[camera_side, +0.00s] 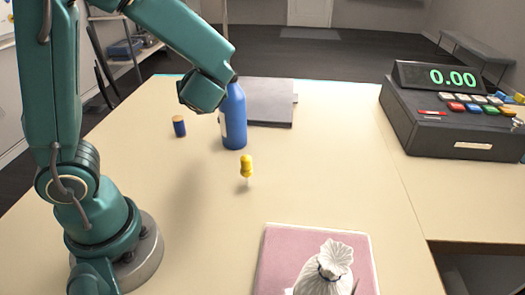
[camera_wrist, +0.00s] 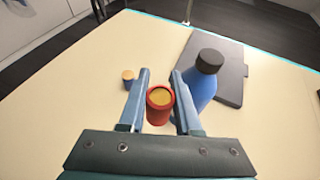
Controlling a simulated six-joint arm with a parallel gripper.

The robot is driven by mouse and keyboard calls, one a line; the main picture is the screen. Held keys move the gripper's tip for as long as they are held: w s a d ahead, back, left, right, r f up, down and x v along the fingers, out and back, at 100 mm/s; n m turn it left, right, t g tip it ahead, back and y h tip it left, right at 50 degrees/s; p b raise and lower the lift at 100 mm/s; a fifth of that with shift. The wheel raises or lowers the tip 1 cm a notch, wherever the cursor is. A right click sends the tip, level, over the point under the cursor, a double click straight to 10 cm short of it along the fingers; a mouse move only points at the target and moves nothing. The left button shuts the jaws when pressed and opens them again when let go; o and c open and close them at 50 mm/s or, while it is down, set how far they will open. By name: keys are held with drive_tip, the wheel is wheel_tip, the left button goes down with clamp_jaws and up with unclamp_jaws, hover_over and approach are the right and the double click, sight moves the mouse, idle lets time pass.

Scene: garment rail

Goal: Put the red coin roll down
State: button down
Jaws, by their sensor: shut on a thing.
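The red coin roll (camera_wrist: 152,112), a short red cylinder with a tan end, is between the fingers of my gripper (camera_wrist: 160,78) in the wrist view. My gripper is shut on it. In the side view only my teal wrist housing (camera_side: 203,93) shows clearly, above the back left of the table; the fingers and the red roll are hidden there. How high the roll is above the table I cannot tell.
A blue bottle (camera_side: 234,120) stands close to the right of my gripper. A small blue roll (camera_side: 179,128) stands to the left. A yellow pin-shaped thing (camera_side: 246,167), a pink mat (camera_side: 272,262) with a white sack (camera_side: 324,272), a dark slab (camera_side: 268,100) and a cash register (camera_side: 440,115) are around.

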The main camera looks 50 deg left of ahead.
drive_tip(key=s+a+n+g+y, duration=0.1)
drive_tip(key=s+a+n+g, duration=0.1)
drive_tip(key=s+n+g, duration=0.3)
drive_tip(key=m, duration=0.1)
hover_over(188, 165)
wheel_tip(188, 165, down, 7)
drive_tip(key=shift+f, duration=4.5)
drive_tip(key=c, duration=0.6)
unclamp_jaws()
drive_tip(key=shift+f, duration=0.15)
